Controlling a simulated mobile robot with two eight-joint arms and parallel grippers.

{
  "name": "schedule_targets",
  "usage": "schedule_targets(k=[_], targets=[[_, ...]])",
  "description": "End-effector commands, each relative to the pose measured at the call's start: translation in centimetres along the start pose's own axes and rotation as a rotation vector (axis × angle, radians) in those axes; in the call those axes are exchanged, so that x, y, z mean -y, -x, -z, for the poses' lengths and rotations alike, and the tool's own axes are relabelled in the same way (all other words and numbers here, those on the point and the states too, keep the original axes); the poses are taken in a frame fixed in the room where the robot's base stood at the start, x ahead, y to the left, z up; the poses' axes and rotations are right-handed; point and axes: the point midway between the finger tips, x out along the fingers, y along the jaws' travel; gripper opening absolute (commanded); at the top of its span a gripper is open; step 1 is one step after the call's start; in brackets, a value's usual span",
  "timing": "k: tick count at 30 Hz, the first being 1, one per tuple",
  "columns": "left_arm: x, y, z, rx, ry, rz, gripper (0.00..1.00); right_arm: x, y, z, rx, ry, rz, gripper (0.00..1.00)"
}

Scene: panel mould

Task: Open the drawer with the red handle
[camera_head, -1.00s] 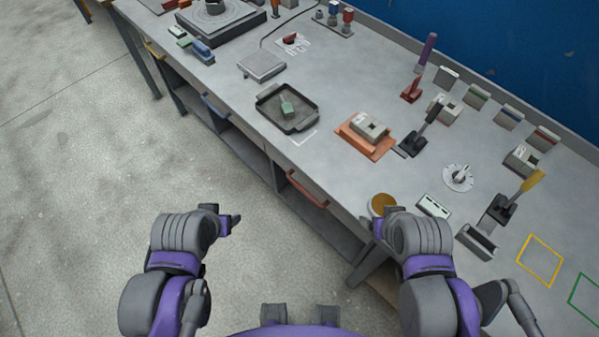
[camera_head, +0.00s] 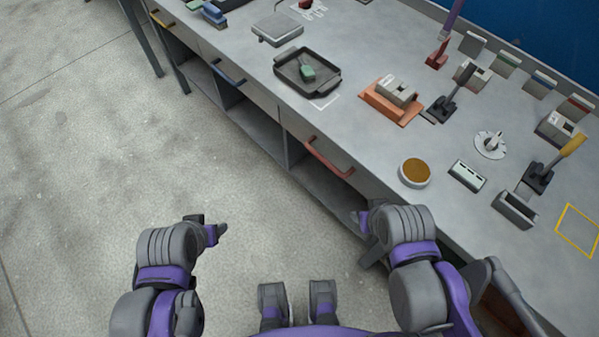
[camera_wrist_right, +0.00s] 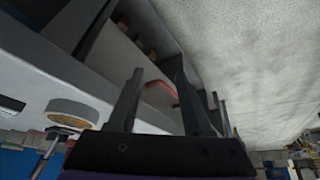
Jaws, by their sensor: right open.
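The red handle (camera_head: 329,158) is on a drawer front in the grey workbench's front side, below the top. The drawer front looks flush with the bench in the head view. The red handle also shows in the right wrist view (camera_wrist_right: 161,88), seen between the fingers and beyond them. My right gripper (camera_head: 362,222) is open and empty, close to the bench front, to the right of and nearer than the handle; its fingers also show in the right wrist view (camera_wrist_right: 156,105). My left gripper (camera_head: 209,228) is over the floor, away from the bench; its jaw gap is unclear.
Open shelf space lies under the drawers. On top stand a black tray (camera_head: 307,70), an orange fixture (camera_head: 391,102) and a round orange-topped dish (camera_head: 414,172). The floor at left is clear.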

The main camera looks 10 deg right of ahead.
Motion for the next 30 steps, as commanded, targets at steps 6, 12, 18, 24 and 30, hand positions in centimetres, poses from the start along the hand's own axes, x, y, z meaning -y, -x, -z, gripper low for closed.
schedule_targets(k=[6, 12, 18, 24, 30], targets=[[0.0, -8.1, -4.1, 0.029, 0.0, 0.0, 0.59, -0.1, -9.0, -3.6, 0.043, 0.089, -0.053, 0.5], [0.0, -13.0, -6.0, 0.047, 0.0, 0.0, 0.59, -0.5, -16.4, -3.2, 0.065, 0.369, -0.244, 0.5], [0.0, -12.7, -5.8, 0.046, 0.0, 0.0, 0.59, 1.3, -17.8, 1.6, -0.041, 0.699, -0.534, 0.5], [0.0, -12.6, -5.8, 0.046, 0.0, 0.0, 0.59, 5.6, -16.9, 5.6, -0.227, 0.914, -0.79, 0.5], [0.0, -12.6, -5.8, 0.046, 0.0, 0.0, 0.59, 9.4, -15.2, 7.1, -0.383, 1.009, -0.944, 0.5]])
